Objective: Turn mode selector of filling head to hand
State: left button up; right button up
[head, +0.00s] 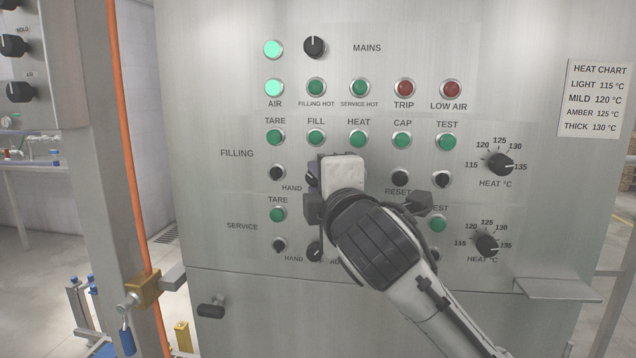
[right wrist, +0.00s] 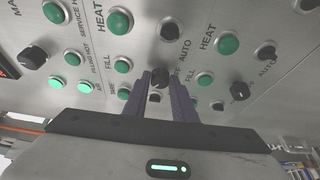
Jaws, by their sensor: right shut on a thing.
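The filling head's mode selector is a small black knob (head: 311,179) in the FILLING row, right of the printed word HAND and below the green FILL lamp. My right gripper (head: 314,181) reaches it from the lower right, and its white and black body hides part of the panel and lettering there. In the right wrist view, the two purple-grey fingers (right wrist: 158,90) are shut on the knob (right wrist: 159,77), one on each side. The words OFF and AUTO show beside it. The knob's pointer direction is unclear behind the fingers. My left gripper is not in view.
A similar SERVICE selector (head: 314,251) sits just below. TARE knobs (head: 276,173) are to the left, and a RESET knob (head: 400,179) and HEAT dials (head: 500,164) to the right. A small shelf (head: 566,288) juts out at lower right.

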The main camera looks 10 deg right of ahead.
jog(key=shift+n+g, duration=0.3)
jog(key=shift+n, duration=0.4)
jog(key=o, duration=1)
jog(key=shift+o, duration=0.2)
jog(key=shift+r, duration=0.1)
jog(key=s+b, duration=0.1)
jog(key=s, duration=0.9)
jog(key=shift+s+r, duration=0.15)
jog(key=shift+r, duration=0.2)
